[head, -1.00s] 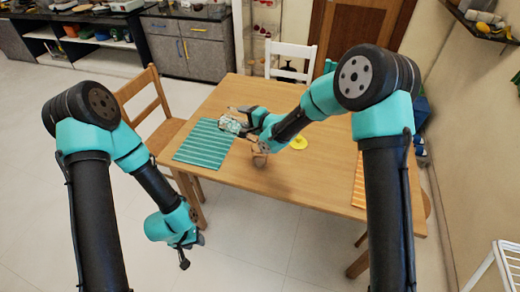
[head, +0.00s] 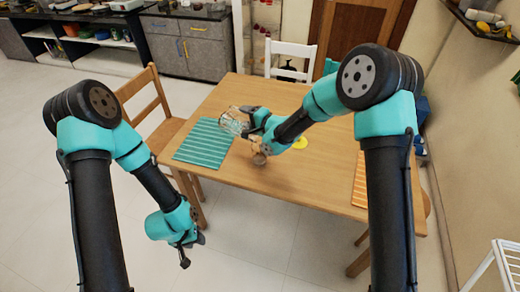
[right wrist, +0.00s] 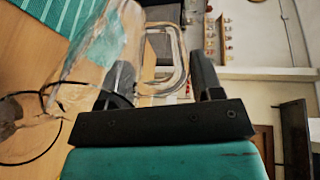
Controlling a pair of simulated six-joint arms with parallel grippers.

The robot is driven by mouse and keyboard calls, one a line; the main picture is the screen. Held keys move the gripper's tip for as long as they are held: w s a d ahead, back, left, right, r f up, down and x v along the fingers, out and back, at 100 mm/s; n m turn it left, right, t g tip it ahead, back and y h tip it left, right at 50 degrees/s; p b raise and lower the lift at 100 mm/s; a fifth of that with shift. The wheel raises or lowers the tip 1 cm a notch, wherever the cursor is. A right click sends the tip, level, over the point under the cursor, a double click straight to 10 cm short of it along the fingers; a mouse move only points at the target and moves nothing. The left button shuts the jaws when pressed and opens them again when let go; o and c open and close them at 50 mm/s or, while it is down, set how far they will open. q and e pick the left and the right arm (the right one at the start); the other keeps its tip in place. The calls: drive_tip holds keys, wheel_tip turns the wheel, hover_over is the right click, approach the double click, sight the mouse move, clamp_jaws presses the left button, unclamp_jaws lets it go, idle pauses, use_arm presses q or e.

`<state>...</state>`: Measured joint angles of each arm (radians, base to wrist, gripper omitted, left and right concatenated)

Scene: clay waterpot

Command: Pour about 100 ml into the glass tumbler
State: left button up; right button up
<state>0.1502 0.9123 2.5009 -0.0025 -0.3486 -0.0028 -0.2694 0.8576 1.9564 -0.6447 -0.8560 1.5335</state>
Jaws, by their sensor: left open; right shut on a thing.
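A clear glass jug (head: 233,121) is in the air over the table, near the right edge of the teal striped mat. It looks tilted. My right gripper (head: 257,118) is shut on it at the handle side; in the right wrist view the jug's clear body (right wrist: 122,52) and its looped handle (right wrist: 181,62) show by my fingers. A small see-through tumbler-like glass (head: 260,158) stands on the table just below my right gripper, partly hidden by it. I cannot tell its liquid level. My left gripper (head: 186,252) is open and empty, low in front of the table's left side.
The teal striped mat (head: 203,143) lies on the wooden table (head: 225,176). A yellow round thing (head: 300,142) lies right of the glass. An orange striped mat (head: 358,188) is at the right edge. Chairs stand around the table, one wooden (head: 140,95) at left.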

drive_tip(key=shift+s+d+r, duration=0.15)
drive_tip(key=shift+d, duration=0.05)
idle(0.7)
